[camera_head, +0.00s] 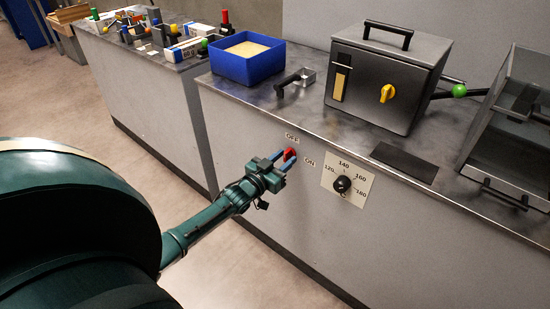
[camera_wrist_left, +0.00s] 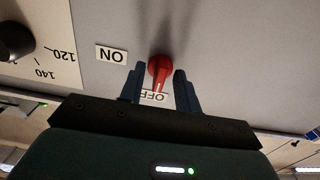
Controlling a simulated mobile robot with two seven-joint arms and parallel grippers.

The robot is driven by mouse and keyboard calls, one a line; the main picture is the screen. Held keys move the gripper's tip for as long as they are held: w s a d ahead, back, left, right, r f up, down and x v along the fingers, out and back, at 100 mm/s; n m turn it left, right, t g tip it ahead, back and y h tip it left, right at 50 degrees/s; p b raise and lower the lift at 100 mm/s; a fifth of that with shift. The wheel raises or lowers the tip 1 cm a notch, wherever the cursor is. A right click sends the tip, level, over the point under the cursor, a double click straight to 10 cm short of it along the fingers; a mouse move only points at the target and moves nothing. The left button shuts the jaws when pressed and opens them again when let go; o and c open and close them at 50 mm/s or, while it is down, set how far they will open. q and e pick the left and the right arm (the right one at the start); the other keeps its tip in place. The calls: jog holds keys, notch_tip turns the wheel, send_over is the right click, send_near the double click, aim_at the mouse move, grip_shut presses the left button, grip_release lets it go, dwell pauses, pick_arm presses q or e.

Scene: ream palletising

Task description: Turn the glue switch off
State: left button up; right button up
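The glue switch is a red knob (camera_head: 290,153) on the grey cabinet front, between an OFF label (camera_head: 291,138) and an ON label (camera_head: 308,163). In the left wrist view the knob (camera_wrist_left: 160,68) has its narrow end and pale line towards the OFF label (camera_wrist_left: 155,97), partly covering it. My left gripper (camera_head: 284,160) is at the switch. Its two blue fingers (camera_wrist_left: 159,82) stand apart on either side of the knob's narrow end, with a visible gap on each side. My right gripper is not in view.
A black temperature dial (camera_head: 342,185) on a white scale plate sits right of the switch. Above, the metal worktop holds a blue tray (camera_head: 247,58), a grey machine (camera_head: 386,75) with a yellow knob, and a dark pad (camera_head: 404,162). Open floor lies in front of the cabinet.

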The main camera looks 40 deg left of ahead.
pick_arm(q)
jog(key=s+a+p, duration=0.1)
jog(key=s+p, duration=0.1)
jog(key=s, duration=1.1)
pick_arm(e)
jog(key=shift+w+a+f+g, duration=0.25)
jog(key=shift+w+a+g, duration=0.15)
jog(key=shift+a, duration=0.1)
pick_arm(q)
jog(key=shift+w, duration=0.1)
jog(key=shift+r, duration=0.1)
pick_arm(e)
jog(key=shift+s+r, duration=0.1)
